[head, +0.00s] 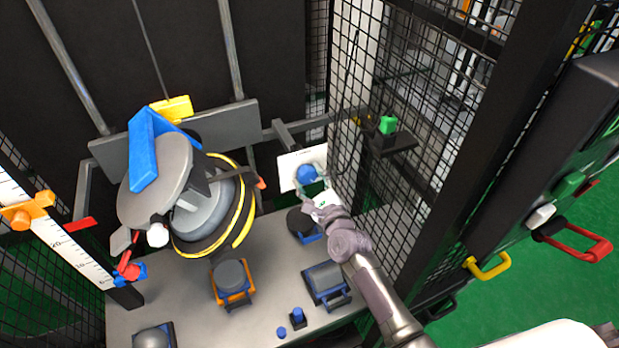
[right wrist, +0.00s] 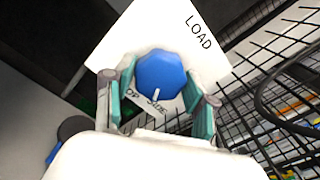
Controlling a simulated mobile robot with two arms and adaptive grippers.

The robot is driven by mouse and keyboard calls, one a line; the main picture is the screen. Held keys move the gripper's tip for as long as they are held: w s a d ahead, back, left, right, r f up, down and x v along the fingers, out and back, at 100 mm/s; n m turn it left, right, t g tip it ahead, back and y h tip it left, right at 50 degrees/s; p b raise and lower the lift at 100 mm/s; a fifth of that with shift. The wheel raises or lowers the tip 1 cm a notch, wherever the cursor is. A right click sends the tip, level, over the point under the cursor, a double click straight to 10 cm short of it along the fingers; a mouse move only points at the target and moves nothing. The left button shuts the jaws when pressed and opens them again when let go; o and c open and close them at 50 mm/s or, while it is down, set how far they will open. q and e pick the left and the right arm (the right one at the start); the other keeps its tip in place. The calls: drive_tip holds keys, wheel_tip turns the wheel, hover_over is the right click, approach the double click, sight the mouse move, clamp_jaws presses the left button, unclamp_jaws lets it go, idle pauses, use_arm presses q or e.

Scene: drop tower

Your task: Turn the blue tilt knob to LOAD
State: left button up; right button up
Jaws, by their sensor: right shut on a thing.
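The blue tilt knob (head: 306,174) sits on a white plate (head: 289,162) at the back right of the table. In the right wrist view the knob (right wrist: 161,72) is faceted, with a short white mark on its lower edge, toward the partly hidden lettering "OP SIDE". The word LOAD (right wrist: 198,32) is printed to the knob's upper right on the plate. My right gripper (head: 313,187) is shut on the knob, its teal fingers on either side. My left gripper is not in view.
Black wire mesh (head: 400,170) stands just right of my right arm. A large grey tilting drum assembly (head: 158,182) with a blue bar stands to the left. Blocks in orange (head: 231,277) and blue (head: 326,280) holders stand on the grey table (head: 180,305).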

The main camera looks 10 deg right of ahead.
drive_tip(key=n, duration=0.4)
drive_tip(key=shift+n, duration=0.3)
drive_tip(key=n+p, duration=0.1)
drive_tip(key=n, duration=0.2)
drive_tip(key=shift+n, duration=0.4)
drive_tip(key=n, duration=0.4)
drive_tip(key=shift+p, duration=0.3)
drive_tip(key=n, duration=0.5)
drive_tip(key=shift+p, duration=0.4)
drive_tip(key=n+p, duration=0.1)
drive_tip(key=n, duration=1.1)
drive_tip(key=shift+f, duration=0.15)
drive_tip(key=shift+n, duration=0.3)
drive_tip(key=o, duration=1.2)
drive_tip(key=shift+c, duration=0.2)
